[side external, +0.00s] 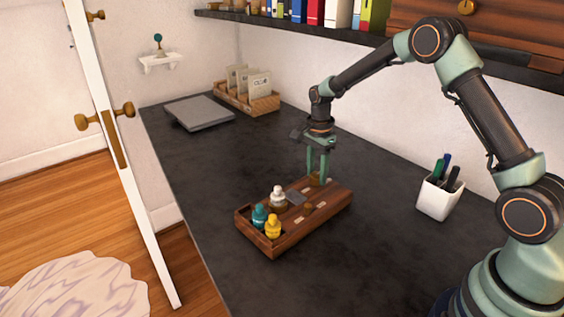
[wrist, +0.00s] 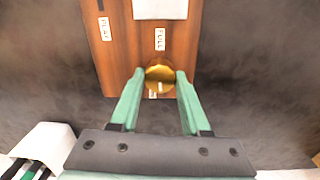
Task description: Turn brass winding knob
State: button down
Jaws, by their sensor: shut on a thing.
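The brass winding knob (wrist: 160,77) sits near the end of a brown wooden box (wrist: 112,60), close to labels reading "FULL" and "PLAY". In the side view the wooden box (side external: 285,236) lies on the dark desk, and my gripper (side external: 318,180) points down at its far right end. In the wrist view the green fingers of my gripper (wrist: 160,80) stand on either side of the knob and are shut on it. A label just below the knob is partly hidden. In the side view the knob is mostly hidden between the fingers.
A white pen cup (side external: 437,199) stands to the right. A grey flat slab (side external: 199,112) and a wooden card rack (side external: 250,100) are at the back. The desk between is clear.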

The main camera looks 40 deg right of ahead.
jog(key=n, duration=0.9)
jog(key=shift+a+r, duration=0.1)
jog(key=n, duration=1.8)
jog(key=shift+n, duration=0.3)
jog(key=n, duration=0.3)
jog(key=shift+n, duration=2.2)
